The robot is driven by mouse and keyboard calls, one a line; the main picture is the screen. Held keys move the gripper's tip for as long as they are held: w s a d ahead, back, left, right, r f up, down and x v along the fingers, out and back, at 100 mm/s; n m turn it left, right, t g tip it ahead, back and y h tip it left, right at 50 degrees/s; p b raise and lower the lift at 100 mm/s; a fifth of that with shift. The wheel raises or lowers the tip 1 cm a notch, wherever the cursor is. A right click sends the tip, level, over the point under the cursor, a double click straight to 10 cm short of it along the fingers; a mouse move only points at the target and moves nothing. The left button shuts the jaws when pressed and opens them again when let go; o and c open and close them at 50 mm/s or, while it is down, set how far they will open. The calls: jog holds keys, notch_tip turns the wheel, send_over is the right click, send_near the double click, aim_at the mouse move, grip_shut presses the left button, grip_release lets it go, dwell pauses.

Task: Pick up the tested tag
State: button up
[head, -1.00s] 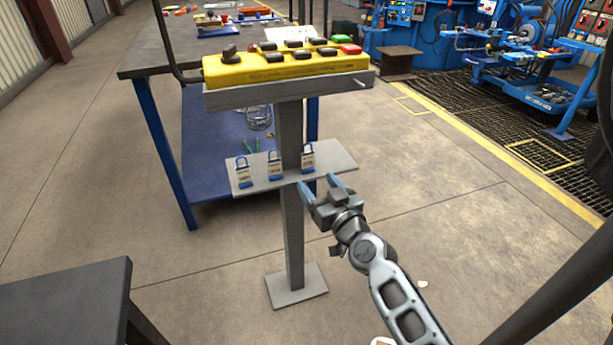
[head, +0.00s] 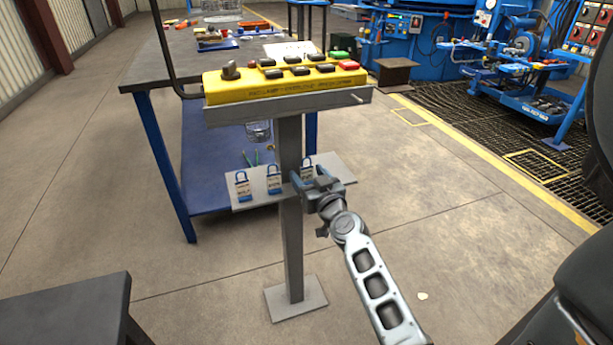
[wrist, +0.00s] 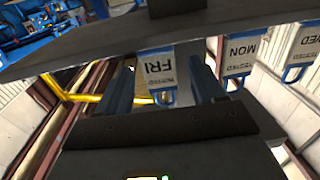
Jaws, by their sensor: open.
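Three white tags with blue loops sit in a row on a small grey shelf (head: 335,166). In the head view they are the left tag (head: 242,186), the middle tag (head: 274,180) and the right tag (head: 308,166), partly hidden behind my gripper (head: 309,178). My gripper (wrist: 163,88) is open. The FRI tag shows between its fingers, not visibly gripped.
The shelf is on a grey post (head: 291,240) beneath a yellow control box (head: 290,84). A blue-legged workbench (head: 150,70) stands behind. A dark table corner (head: 70,310) is at lower left. Open floor lies to the right.

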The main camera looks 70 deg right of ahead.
jog(key=shift+c, duration=0.4)
jog(key=c, duration=1)
jog(key=shift+c, duration=0.2)
jog(key=shift+r+p, duration=0.35)
jog(key=shift+r, duration=0.05)
jog(key=r+p, duration=0.1)
jog(key=r, duration=0.1)
jog(key=r+p, duration=0.1)
jog(key=shift+s+r, duration=0.4)
jog(key=s+d+r, duration=0.2)
jog(key=s+r, duration=0.4)
jog(key=s, duration=0.4)
jog(key=shift+s+d+r+b, duration=0.2)
jog(key=shift+s+d+b, duration=0.1)
jog(key=shift+b, duration=0.1)
